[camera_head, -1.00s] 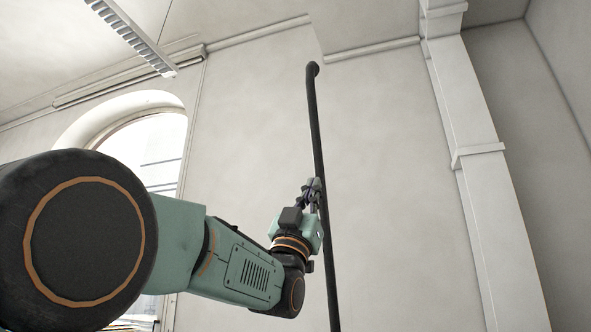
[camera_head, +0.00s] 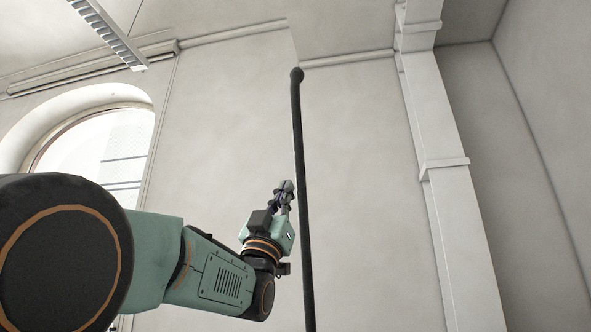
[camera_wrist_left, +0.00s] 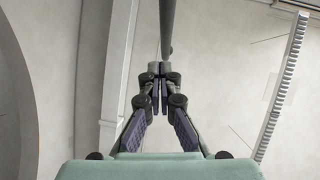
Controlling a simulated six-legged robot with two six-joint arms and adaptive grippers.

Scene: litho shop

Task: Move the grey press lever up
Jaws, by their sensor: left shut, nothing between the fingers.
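The press lever (camera_head: 302,190) is a long dark grey rod with a rounded knob at its top. It stands nearly upright in the middle of the head view, and its lower end is cut off by the frame. My right gripper is in neither view.
A pale wall (camera_head: 370,180) fills the background, with an arched window (camera_head: 95,150) at left and a white pillar (camera_head: 445,165) at right. A long ceiling lamp (camera_head: 108,32) hangs at the upper left. The space around the lever is clear.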

